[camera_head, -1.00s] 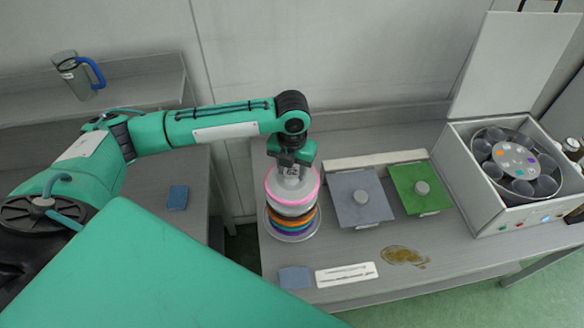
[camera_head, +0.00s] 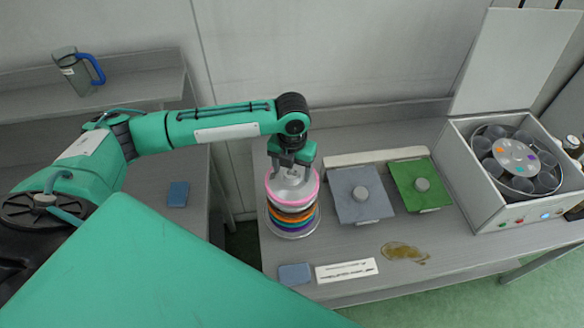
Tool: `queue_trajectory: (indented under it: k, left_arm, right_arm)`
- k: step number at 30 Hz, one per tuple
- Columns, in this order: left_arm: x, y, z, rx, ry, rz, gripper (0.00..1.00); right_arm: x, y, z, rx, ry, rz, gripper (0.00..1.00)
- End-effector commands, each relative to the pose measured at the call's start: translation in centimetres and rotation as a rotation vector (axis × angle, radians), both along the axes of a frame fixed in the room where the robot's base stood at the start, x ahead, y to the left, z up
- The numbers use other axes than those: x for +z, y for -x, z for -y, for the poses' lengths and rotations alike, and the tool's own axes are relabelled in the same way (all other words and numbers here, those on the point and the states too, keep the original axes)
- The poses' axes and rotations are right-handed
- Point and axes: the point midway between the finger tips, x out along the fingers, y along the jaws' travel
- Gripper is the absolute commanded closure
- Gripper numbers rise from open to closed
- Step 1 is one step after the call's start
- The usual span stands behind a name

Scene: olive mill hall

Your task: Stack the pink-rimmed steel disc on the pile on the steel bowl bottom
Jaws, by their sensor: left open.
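The pink-rimmed steel disc (camera_head: 293,199) lies on top of the pile of coloured-rimmed discs (camera_head: 291,218), with orange, blue and purple rims showing below it. The pile stands on the steel bowl bottom (camera_head: 292,234), whose rim shows around the lowest disc. My left gripper (camera_head: 291,172) is open just above the pink-rimmed disc, with its fingers around or close beside the disc's middle; I cannot tell if they touch it. My right gripper is not in view.
To the right of the pile are a grey square plate (camera_head: 350,207) and a green one (camera_head: 407,196), each with a knob. An open centrifuge-like box (camera_head: 484,203) stands at the right. A blue pad (camera_head: 294,274), a label strip (camera_head: 345,271) and an oily spill (camera_head: 405,253) lie in front.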

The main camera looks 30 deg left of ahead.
Motion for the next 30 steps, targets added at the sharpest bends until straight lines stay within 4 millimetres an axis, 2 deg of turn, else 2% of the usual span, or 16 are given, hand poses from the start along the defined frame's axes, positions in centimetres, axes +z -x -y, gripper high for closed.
queue_trajectory:
  k: [5, 15, 21, 25, 30]
  left_arm:
    - [1.3, -0.1, 0.0, 0.001, 0.0, 0.004, 0.33]
    - [8.8, -0.1, 0.0, -0.002, 0.001, 0.007, 0.33]
    - [12.3, -0.1, 0.0, 0.0, 0.0, 0.004, 0.33]
    - [13.4, 0.0, 0.0, 0.0, 0.001, 0.003, 0.33]
    - [13.9, 0.0, 0.0, 0.0, 0.0, 0.001, 0.33]
  right_arm:
    - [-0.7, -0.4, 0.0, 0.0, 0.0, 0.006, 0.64]
    - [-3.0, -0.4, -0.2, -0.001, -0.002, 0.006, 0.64]
    - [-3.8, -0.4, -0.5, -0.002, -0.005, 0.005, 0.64]
    - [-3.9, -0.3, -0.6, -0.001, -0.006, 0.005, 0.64]
    - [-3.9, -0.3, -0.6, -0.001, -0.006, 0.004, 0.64]
